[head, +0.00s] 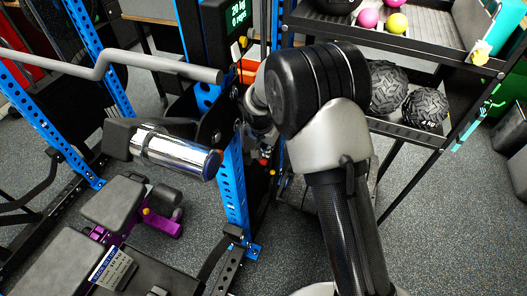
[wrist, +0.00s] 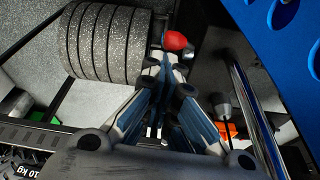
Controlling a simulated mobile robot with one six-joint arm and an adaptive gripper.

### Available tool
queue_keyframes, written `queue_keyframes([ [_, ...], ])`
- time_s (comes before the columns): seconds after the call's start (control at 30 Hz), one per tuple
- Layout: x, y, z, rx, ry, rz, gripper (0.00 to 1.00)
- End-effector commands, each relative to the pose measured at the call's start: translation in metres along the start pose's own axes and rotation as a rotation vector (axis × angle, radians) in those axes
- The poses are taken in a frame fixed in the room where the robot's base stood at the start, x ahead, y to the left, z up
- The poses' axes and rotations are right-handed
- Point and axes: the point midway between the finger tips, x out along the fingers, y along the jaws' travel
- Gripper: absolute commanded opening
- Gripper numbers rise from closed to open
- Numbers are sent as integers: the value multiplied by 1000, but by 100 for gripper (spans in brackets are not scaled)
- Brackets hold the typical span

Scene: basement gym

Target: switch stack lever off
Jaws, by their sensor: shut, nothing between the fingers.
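A rounded red knob (wrist: 176,40), which may be the stack lever's end, shows just beyond my fingertips in the wrist view. Its shaft is mostly hidden, and I cannot tell whether my fingers touch it. My gripper (wrist: 165,68) is shut and empty, its blue-padded fingers close together. In the head view my gripper (head: 257,128) is largely hidden behind my arm, beside the blue rack upright. A black unit with a lit display (head: 239,14) reading 20 kg and 0 reps stands above it. I cannot tell the lever's position.
The blue perforated upright (head: 234,190) and a chrome-sleeved bar (head: 176,152) are close to my gripper. Speckled grey weight discs (wrist: 105,45) lie left of it in the wrist view. A rack with textured black balls (head: 425,108) stands right. Open floor (head: 440,220) lies front right.

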Motion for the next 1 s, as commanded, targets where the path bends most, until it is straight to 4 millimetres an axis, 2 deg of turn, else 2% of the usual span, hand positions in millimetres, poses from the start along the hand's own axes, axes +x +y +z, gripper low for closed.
queue_keyframes([
  [0.03, -5, 0, 20, -13, -8, 4, 0],
  [0.1, -11, 1, 35, -11, -8, 4, 0],
  [0.3, -26, 4, 71, -9, -7, 3, 0],
  [0.4, -30, 4, 82, -9, -6, 3, 0],
  [0.6, -33, 5, 90, -6, -6, 3, 0],
  [1.0, -33, 5, 90, -6, -6, 4, 0],
])
